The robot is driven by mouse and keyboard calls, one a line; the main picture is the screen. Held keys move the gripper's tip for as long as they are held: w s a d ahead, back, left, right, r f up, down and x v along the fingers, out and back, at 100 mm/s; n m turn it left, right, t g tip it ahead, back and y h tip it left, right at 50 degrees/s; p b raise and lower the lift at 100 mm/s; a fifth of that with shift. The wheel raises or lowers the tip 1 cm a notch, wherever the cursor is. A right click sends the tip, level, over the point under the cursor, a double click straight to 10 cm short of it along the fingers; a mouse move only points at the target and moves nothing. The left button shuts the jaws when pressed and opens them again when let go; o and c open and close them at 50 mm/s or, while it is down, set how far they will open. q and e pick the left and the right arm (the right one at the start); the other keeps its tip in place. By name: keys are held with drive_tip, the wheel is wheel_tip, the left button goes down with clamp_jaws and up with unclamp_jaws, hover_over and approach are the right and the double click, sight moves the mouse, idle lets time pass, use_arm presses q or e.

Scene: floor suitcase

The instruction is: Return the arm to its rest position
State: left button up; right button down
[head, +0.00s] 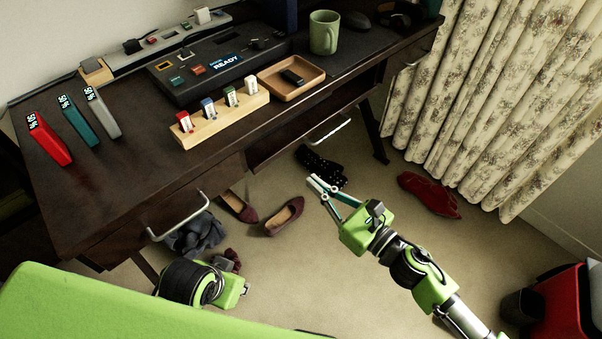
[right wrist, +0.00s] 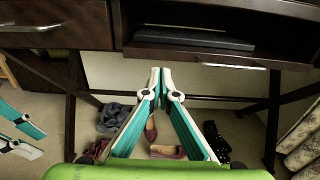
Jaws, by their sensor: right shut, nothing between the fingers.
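My right arm comes in from the lower right in the head view. Its gripper (head: 315,183) is shut and empty, held out over the floor in front of the desk. In the right wrist view its fingertips (right wrist: 160,73) meet in the middle with nothing between them. My left arm's green wrist (head: 205,284) shows at the lower left of the head view, its fingers out of sight there. Teal and white fingers of my left gripper (right wrist: 22,135) show at the left edge of the right wrist view, but their opening is unclear.
A dark desk (head: 110,190) with a drawer handle (head: 180,222) lies ahead. It bears devices, a mug (head: 324,32) and a wooden tray (head: 291,78). Shoes (head: 285,216), dark cloth and a red garment (head: 430,194) lie on the floor. A red case (head: 565,300) stands at the lower right.

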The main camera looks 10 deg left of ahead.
use_arm(q)
drive_tip(key=shift+s+r, duration=0.15)
drive_tip(key=shift+r, duration=0.35)
use_arm(e)
drive_tip(key=v, duration=0.3)
drive_tip(key=shift+s+d+r, duration=0.1)
drive_tip(key=shift+s+d, duration=0.1)
drive_tip(key=shift+s, duration=0.05)
